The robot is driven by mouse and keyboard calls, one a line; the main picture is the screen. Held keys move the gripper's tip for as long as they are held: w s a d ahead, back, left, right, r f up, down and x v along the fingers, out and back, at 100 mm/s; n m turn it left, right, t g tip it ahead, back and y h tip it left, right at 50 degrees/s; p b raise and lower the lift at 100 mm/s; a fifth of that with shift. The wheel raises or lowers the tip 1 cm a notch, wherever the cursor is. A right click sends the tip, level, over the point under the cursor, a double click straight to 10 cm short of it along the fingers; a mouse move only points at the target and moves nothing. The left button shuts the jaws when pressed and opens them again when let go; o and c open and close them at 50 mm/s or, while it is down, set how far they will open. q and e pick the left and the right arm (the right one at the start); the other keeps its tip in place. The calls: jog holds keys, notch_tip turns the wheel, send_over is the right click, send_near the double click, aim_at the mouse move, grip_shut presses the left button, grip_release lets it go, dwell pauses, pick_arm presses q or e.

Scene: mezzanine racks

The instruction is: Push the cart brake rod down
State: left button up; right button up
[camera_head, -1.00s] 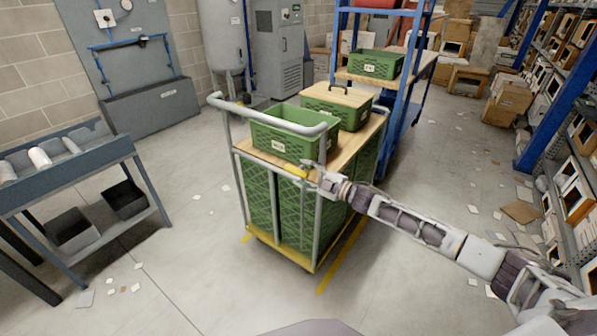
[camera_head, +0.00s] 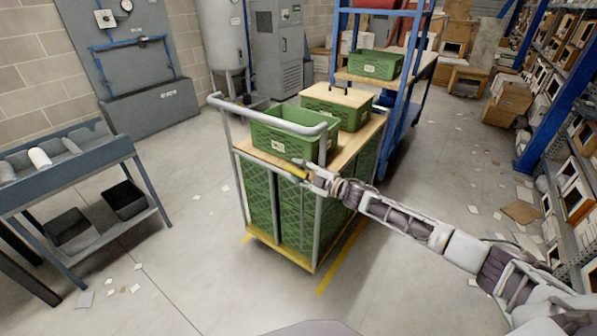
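The cart (camera_head: 314,240) has a grey tube frame, a yellow base and a wooden top, and stands in the middle of the head view. A short yellow rod (camera_head: 291,171) shows at its near side, just below the top's edge; I take it for the brake rod. My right gripper (camera_head: 308,174) is at the right end of this rod, beside the cart's upright tube. It seems to touch or nearly touch the rod. Its fingers are too small to tell open from shut, and it partly hides the rod's right end. My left gripper is not in view.
Green crates (camera_head: 283,140) are on and inside the cart. A blue rack (camera_head: 403,100) stands close behind it. A grey workbench (camera_head: 75,170) is at the left, and shelves (camera_head: 575,130) line the right. The floor between bench and cart is clear apart from paper scraps.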

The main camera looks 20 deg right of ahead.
grip_shut()
jog(key=shift+f, duration=0.1)
jog(key=shift+f, duration=0.2)
jog(key=shift+s+f, duration=0.1)
jog(key=shift+f, duration=0.2)
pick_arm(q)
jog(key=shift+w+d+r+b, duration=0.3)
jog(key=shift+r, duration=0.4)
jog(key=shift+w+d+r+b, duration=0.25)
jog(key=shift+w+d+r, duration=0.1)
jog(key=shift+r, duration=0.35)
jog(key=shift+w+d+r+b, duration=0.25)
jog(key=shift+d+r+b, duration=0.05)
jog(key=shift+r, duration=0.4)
pick_arm(e)
jog(key=shift+f, duration=2.15)
